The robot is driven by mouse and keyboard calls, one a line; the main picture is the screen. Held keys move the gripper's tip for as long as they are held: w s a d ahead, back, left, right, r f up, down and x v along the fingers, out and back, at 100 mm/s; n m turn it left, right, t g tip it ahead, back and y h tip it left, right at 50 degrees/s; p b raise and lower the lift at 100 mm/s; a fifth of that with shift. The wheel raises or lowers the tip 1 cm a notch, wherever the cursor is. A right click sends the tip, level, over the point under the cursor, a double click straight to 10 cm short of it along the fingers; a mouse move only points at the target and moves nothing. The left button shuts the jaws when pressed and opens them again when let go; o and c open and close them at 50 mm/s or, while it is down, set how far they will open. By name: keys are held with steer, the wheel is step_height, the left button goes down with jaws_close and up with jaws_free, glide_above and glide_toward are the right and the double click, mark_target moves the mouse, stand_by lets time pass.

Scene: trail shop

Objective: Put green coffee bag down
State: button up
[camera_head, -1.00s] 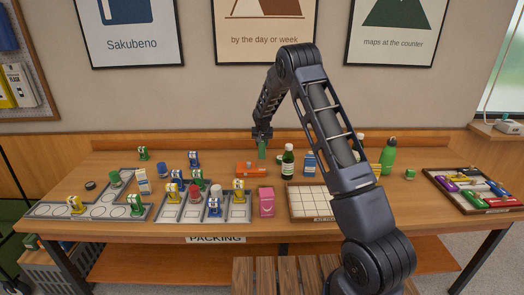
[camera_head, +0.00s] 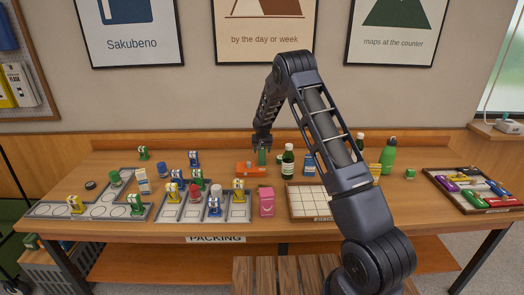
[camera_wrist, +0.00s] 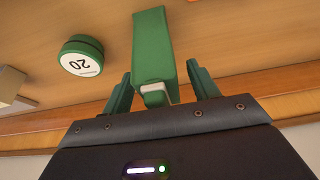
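The green coffee bag (camera_head: 262,158) is upright under my gripper (camera_head: 262,147), just behind an orange item near the back middle of the packing table. In the wrist view the bag (camera_wrist: 154,45) lies between the two green fingers (camera_wrist: 160,72), with a pale clip at its near end. A narrow gap shows between the bag and the right finger; the left finger is very close to it. My gripper looks open around the bag. The bag's base is partly hidden, so its contact with the table is not clear.
The orange item (camera_head: 250,170) is directly in front of the bag. A green round tin marked 20 (camera_wrist: 82,55) is close by. A dark green bottle (camera_head: 288,160) stands to the right. A gridded tray (camera_head: 308,201) and a pink bag (camera_head: 266,202) are nearer the front.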

steer(key=v, duration=1.2)
steer(key=shift+r, duration=0.2)
steer(key=s+d+r, duration=0.8)
steer(key=s+r, duration=0.3)
steer(key=s+d+r, duration=0.9)
steer(key=s+r, duration=0.3)
steer(key=s+d, duration=0.4)
steer(key=s, duration=1.2)
steer(key=s+d+r, duration=0.1)
steer(key=s+d, duration=0.2)
steer(key=s, duration=1.3)
steer(key=shift+s+d, duration=0.15)
steer(key=shift+d, duration=0.25)
steer(key=shift+o, duration=0.4)
